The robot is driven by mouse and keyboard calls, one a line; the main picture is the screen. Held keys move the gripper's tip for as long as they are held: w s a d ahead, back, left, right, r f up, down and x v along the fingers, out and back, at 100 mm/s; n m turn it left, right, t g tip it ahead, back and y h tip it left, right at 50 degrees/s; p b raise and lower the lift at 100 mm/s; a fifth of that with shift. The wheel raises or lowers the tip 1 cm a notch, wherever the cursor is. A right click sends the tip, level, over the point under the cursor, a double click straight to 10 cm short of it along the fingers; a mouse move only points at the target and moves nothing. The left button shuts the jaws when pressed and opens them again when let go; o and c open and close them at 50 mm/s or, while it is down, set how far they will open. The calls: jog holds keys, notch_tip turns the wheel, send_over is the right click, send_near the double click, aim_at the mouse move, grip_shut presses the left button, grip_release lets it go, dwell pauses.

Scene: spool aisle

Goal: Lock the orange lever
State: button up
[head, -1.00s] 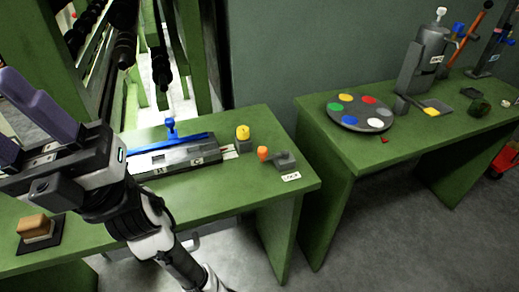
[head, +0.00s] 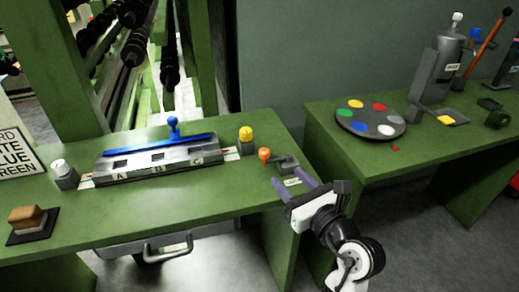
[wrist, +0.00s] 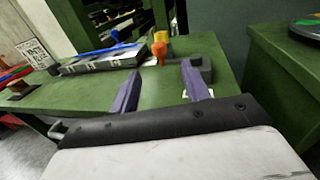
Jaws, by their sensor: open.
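The orange lever (head: 264,154) has a round orange knob and stands up at the left end of a grey base (head: 287,162) near the right end of the left green bench. A white label (head: 293,182) lies in front of the base; my gripper partly crowds it. My gripper (head: 292,186) is open and empty, just in front of the lever, its purple fingers pointing toward the base. In the wrist view, the orange knob (wrist: 158,50) shows beyond and between the two spread fingers (wrist: 160,88), apart from them.
A grey fixture marked A, B, C (head: 150,172) with a blue-handled bar (head: 172,134) lies left of the lever. A yellow knob (head: 246,133) stands close behind it. A gap separates the right bench (head: 350,165), which carries a colour palette (head: 371,118).

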aim_at(261, 149)
jog(key=p+x, duration=0.2)
jog(key=x, duration=1.1)
jog(key=shift+w+a+r+p, duration=0.1)
jog(key=shift+w+a+p, duration=0.1)
jog(key=shift+p, duration=0.2)
grip_shut()
